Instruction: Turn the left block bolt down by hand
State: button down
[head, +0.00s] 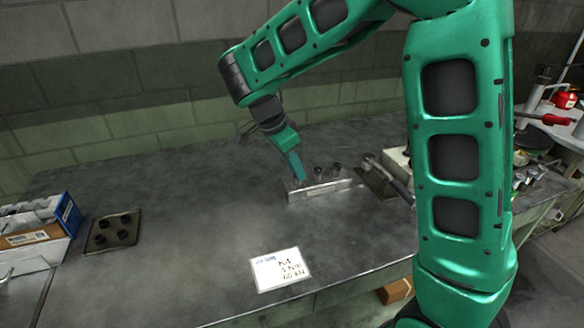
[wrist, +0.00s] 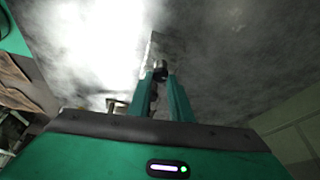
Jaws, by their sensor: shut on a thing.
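The metal block (head: 325,188) lies on the grey bench near its middle. Two dark bolts, a middle one (head: 318,172) and a right one (head: 337,169), stand up from its top. My gripper (head: 298,178) points down at the block's left end. In the wrist view its two green fingers (wrist: 161,76) are shut on the dark head of the left block bolt (wrist: 160,70). The block (wrist: 152,48) shows beneath and beyond the fingers. The bolt's lower part is hidden, so I cannot tell how deep it sits.
A dark plate with several black pieces (head: 113,232) and a blue-white box (head: 45,222) are at the left. A written card (head: 280,270) lies near the front edge. A tool with a handle (head: 388,178) lies right of the block.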

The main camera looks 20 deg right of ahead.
jog(key=shift+w+a+r, duration=0.15)
jog(key=shift+w+a, duration=0.05)
jog(key=c, duration=1.8)
grip_release()
jog(key=shift+o, duration=1.1)
jog(key=shift+d, duration=0.1)
jog(key=shift+s, duration=0.1)
jog(key=v, duration=1)
jog(key=shift+r, duration=0.25)
